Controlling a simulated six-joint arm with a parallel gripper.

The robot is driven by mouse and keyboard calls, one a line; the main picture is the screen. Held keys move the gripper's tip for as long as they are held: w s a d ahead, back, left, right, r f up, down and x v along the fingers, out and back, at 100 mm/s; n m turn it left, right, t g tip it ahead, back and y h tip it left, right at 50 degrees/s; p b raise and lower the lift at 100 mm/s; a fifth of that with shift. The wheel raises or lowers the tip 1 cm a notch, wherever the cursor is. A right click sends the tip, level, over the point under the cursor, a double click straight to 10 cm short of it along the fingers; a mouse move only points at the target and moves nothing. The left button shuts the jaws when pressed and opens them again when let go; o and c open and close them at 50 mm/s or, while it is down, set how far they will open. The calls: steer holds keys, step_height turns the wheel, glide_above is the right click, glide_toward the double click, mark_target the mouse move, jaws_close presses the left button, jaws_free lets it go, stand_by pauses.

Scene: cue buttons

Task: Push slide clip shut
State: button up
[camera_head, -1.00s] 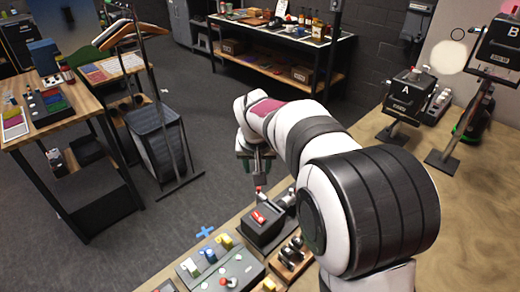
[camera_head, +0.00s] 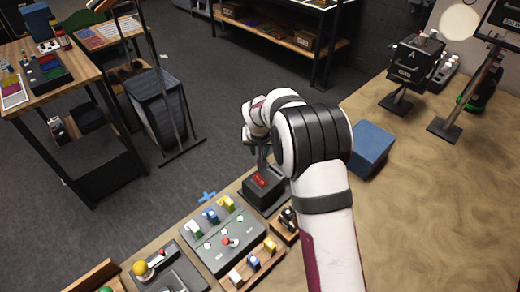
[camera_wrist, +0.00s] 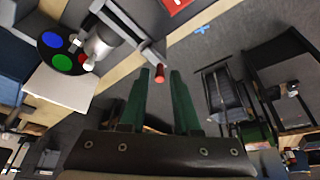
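I cannot tell for certain which part is the slide clip. A black box with a red label (camera_head: 262,181) stands at the table's far edge, and a small part of its red label (camera_wrist: 176,3) shows in the wrist view. Beside it in the wrist view is a metal cylinder (camera_wrist: 100,46) with a bar ending in a red tip (camera_wrist: 160,76). My gripper (camera_wrist: 158,82) is open, its two green fingers apart, with the red tip showing between the fingertips; contact cannot be told. In the head view my gripper (camera_head: 262,158) is just above the black box, partly hidden by my arm.
A grey panel (camera_head: 222,250) with coloured clips and a red-knobbed stick lies left of the box. A wooden block with dark parts (camera_head: 288,222) is close by. A blue box (camera_head: 371,148) stands right of my arm.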

jaws_close()
stand_by(1.1)
